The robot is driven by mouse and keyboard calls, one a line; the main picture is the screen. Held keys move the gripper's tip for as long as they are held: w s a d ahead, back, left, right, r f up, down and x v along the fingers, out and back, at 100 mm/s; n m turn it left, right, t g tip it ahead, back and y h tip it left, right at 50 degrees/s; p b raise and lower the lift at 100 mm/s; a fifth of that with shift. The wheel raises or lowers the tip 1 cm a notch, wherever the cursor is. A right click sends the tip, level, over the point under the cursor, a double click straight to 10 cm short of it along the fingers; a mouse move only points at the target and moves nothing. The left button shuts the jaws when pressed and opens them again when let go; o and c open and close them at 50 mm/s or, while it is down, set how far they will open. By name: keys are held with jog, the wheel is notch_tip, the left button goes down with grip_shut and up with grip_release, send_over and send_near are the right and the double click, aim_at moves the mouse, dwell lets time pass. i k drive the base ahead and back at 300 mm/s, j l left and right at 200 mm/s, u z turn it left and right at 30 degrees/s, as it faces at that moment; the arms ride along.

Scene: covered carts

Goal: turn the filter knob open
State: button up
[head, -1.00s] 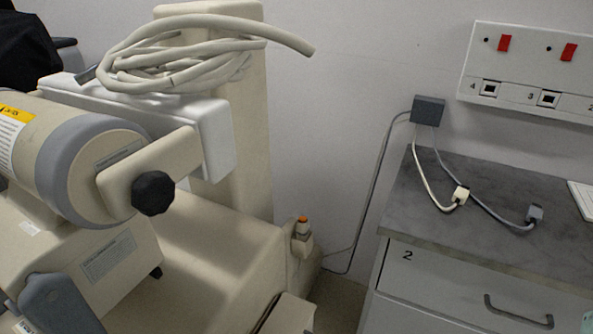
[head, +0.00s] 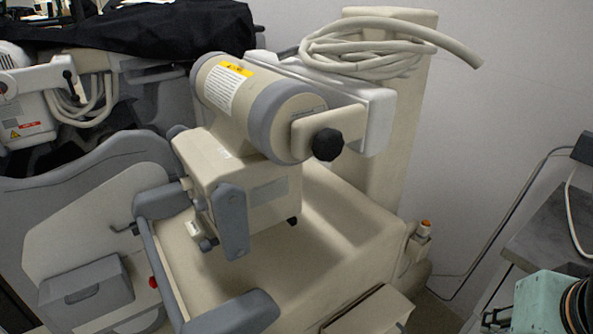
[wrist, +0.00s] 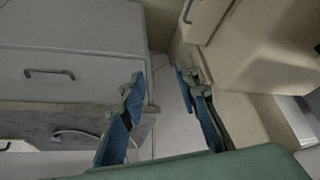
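A black lobed knob (head: 327,144) sits on the end of a beige arm at the front of the cylindrical machine head in the head view. I see no label on it and cannot tell how it is turned, or whether it is the filter knob. A small orange-topped part (head: 425,227) stands at the cart's right corner. My gripper (wrist: 160,78) shows in the wrist view with its two blue-padded fingers apart and nothing between them. The black knob is not visible in the wrist view.
The beige cart (head: 345,210) with a grey rail (head: 170,270) fills the middle. A coiled hose (head: 365,52) lies on top. A second machine under black cloth (head: 130,40) stands left. A drawer cabinet (wrist: 75,55) shows in the wrist view; its grey top (head: 548,235) is at right.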

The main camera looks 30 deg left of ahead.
aim_at(206, 245)
jog(key=u, duration=1.3)
jog(key=i+j+u, duration=0.1)
jog(key=i+u, duration=0.25)
jog(key=i+j+u, duration=0.1)
jog(key=u, duration=0.3)
jog(key=k, duration=0.15)
jog(key=k+j, duration=0.2)
jog(key=i+j, duration=0.15)
jog(key=j, duration=0.15)
jog(key=i+j+z, duration=0.15)
jog(key=i+j, duration=0.15)
jog(key=j, duration=0.35)
jog(key=i+j+z, duration=0.1)
jog(key=j, duration=0.25)
jog(key=j+u, duration=0.1)
jog(key=j, duration=0.5)
jog(key=i+l+z, duration=0.1)
jog(key=l, duration=0.5)
